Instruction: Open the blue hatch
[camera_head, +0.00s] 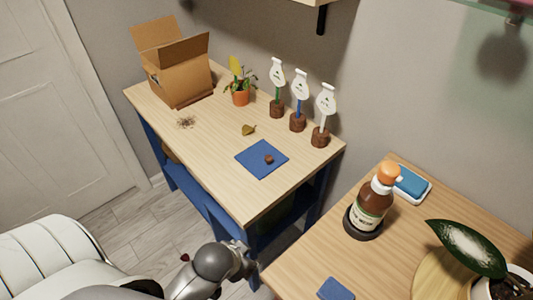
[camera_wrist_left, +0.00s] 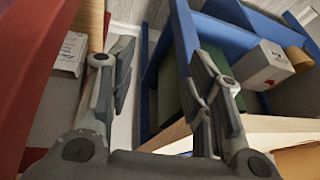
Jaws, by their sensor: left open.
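A blue panel (camera_head: 224,222), which looks like the hatch, shows under the front edge of the wooden table in the head view. My arm partly covers its lower end, and I cannot tell how far it stands open. In the left wrist view, blue framework (camera_wrist_left: 222,34) of the table's underside lies beyond and to the right of my fingers. My left gripper (camera_head: 243,262) is low in front of the table, close to the blue frame; its fingers (camera_wrist_left: 162,72) are spread with nothing between them. I see no contact with the panel. My right gripper is not in view.
On the first table are a cardboard box (camera_head: 182,78), a potted plant (camera_head: 240,96) and a blue mat (camera_head: 256,164). Floor (camera_head: 128,212) shows at left.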

